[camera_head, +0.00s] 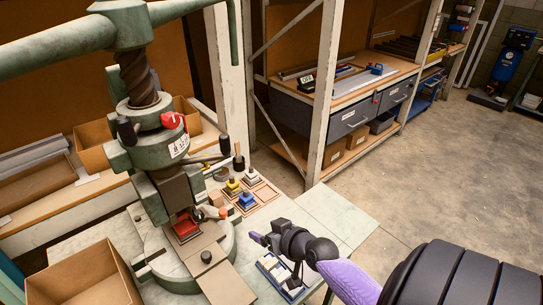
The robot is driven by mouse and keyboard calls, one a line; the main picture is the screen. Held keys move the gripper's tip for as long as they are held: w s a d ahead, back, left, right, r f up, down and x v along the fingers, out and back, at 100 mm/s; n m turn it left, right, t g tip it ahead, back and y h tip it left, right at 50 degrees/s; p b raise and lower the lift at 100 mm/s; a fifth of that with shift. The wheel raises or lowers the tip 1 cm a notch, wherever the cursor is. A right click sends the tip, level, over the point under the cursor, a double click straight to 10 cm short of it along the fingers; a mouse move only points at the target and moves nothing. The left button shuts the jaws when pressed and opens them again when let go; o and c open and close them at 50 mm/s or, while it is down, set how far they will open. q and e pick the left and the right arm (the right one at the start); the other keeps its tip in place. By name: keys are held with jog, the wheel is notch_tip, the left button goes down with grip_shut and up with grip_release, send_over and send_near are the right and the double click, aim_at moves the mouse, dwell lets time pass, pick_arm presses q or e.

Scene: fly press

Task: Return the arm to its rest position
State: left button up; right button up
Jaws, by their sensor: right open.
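The green fly press (165,150) stands at the left, with a thick screw (138,78) and a long green bar (55,45) across its top. A red piece (186,228) lies under its ram on the press bed. My right gripper (260,238) is at the end of my purple and black right arm, coming in from the lower right. It is open, with nothing seen between its fingers, to the right of the press and apart from it. It is above or beside a tray of blue and white pieces (275,272). My left gripper is out of view.
An empty-looking cardboard box (85,280) stands at the lower left. A workbench with grey drawers (345,120) is behind. The table's right part (330,215) is clear.

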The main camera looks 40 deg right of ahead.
dwell(0.4)
jog(key=s+a+f+n+g+y, duration=0.2)
jog(key=s+a+n+g+y, duration=0.3)
jog(key=a, duration=0.7)
jog(key=s+a+r+g+h, duration=0.2)
jog(key=s, duration=0.4)
jog(key=s+a+r+g+h, duration=0.2)
jog(key=s+h, duration=0.1)
jog(key=s, duration=0.2)
jog(key=s+f+g+b, duration=0.3)
jog(key=f+b, duration=0.7)
jog(key=f, duration=2)
jog(key=s+d+f+b, duration=0.3)
jog(key=s+f+b, duration=0.4)
jog(key=s+f, duration=0.6)
notch_tip(320, 180, down, 3)
jog(key=shift+s+f, duration=0.1)
jog(key=shift+s, duration=0.05)
